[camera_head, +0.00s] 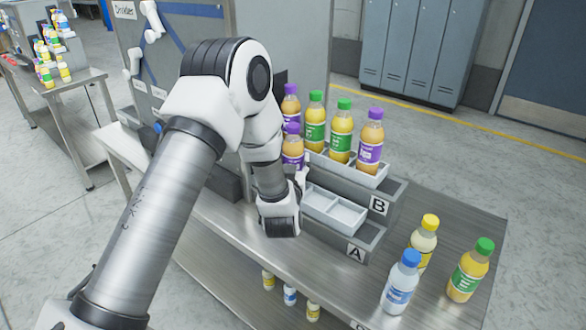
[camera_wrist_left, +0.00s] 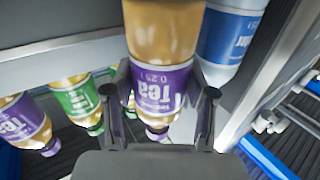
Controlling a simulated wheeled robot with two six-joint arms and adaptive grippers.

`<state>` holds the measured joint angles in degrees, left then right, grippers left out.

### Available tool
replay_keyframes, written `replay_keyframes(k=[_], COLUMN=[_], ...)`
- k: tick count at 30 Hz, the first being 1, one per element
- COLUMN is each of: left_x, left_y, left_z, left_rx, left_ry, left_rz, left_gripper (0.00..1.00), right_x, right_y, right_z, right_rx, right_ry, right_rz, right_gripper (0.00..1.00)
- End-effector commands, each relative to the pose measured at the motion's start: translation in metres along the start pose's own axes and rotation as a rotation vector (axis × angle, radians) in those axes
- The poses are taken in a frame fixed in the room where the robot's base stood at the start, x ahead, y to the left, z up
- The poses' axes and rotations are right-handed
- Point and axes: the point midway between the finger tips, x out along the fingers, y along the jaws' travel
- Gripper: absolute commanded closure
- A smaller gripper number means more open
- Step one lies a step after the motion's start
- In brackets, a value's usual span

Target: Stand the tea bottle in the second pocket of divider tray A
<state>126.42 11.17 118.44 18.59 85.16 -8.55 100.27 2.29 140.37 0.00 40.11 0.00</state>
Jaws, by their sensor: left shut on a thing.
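The tea bottle (camera_wrist_left: 162,85), amber with a purple label, is between the fingers of my left gripper (camera_wrist_left: 160,96), which is shut on it. In the head view a purple-capped tea bottle (camera_head: 292,150) shows just beyond my left gripper (camera_head: 299,180), partly hidden by it, and looks upright. Divider tray A (camera_head: 350,218) is the front grey tray with light pockets; two empty pockets show at its near end. My arm hides its far end, and whether the bottle's base touches the tray cannot be told. My right gripper is out of view.
Tray B (camera_head: 384,184) stands raised behind tray A with several purple- and green-capped bottles. A blue-labelled bottle (camera_wrist_left: 228,40) is close beside the held bottle. Yellow-capped (camera_head: 424,240), blue-capped (camera_head: 403,280) and green-capped (camera_head: 469,270) bottles stand at the table's right.

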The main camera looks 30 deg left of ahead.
Motion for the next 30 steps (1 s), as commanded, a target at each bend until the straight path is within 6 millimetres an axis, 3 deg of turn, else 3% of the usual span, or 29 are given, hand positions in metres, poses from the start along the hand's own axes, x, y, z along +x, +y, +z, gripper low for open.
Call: replay_keyframes(k=[5, 15, 16, 18, 30], left_x=[-0.001, -0.001, -0.001, -0.001, -0.005], left_y=[0.0, 0.0, 0.0, 0.0, 0.001], left_z=[0.028, 0.034, 0.033, 0.032, 0.03], left_rx=[0.002, 0.0, 0.0, 0.0, 0.001], left_ry=[-0.002, 0.0, -0.001, -0.001, -0.003], left_rz=[0.001, 0.001, 0.001, 0.0, 0.001], left_gripper=[0.92, 0.92, 0.37, 0.19, 0.19], right_x=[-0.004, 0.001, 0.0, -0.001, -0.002], right_y=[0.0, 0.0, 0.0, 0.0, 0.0], right_z=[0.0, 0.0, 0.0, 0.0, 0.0], right_rx=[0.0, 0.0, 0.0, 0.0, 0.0], right_ry=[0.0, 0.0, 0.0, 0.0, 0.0], right_rz=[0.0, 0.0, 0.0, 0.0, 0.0], right_gripper=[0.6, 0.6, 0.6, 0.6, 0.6])
